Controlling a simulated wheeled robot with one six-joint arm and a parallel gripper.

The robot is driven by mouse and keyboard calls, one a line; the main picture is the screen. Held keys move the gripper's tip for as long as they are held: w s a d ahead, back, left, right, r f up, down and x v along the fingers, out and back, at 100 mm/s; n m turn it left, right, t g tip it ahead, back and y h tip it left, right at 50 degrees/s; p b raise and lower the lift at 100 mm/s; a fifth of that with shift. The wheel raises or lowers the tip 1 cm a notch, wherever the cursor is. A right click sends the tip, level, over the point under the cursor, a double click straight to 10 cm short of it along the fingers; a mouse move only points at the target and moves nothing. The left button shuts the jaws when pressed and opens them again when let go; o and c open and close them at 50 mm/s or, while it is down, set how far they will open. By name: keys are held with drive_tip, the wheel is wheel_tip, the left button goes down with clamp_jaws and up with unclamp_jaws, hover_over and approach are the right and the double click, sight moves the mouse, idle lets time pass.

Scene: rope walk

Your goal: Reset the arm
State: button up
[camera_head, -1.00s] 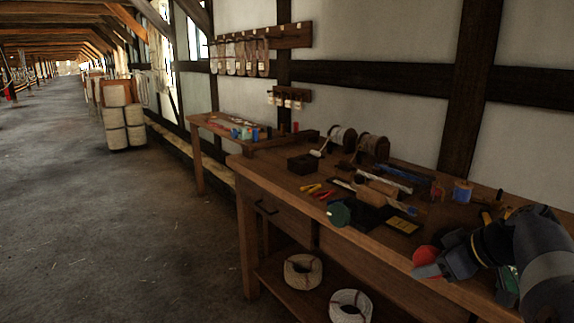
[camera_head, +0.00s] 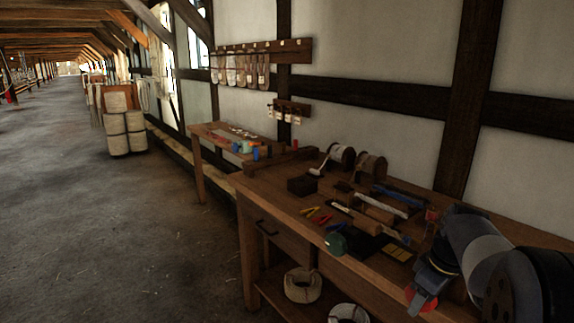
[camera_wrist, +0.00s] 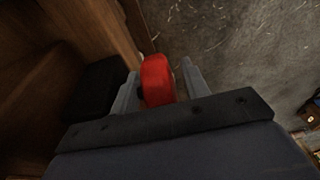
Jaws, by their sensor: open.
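My gripper (camera_head: 424,294) is low at the right of the head view, at the front edge of the workbench (camera_head: 283,213). Its jaws are open. In the wrist view my gripper (camera_wrist: 161,76) has its two grey fingers on either side of a rounded red object (camera_wrist: 157,82). The red object also shows beside the fingers in the head view (camera_head: 411,297). I cannot tell whether the fingers touch it or what supports it.
On the bench lie a green round item (camera_head: 335,243), a yellow card (camera_head: 397,251), a dark box (camera_head: 301,186), spools (camera_head: 372,167) and several tools. Rope coils (camera_head: 302,285) sit on the shelf below. Open floor (camera_head: 110,230) lies to the left.

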drive_tip(key=shift+g+h+p, duration=0.3)
drive_tip(key=shift+g+h, duration=0.2)
drive_tip(key=shift+g, duration=0.1)
drive_tip(key=shift+a, duration=0.1)
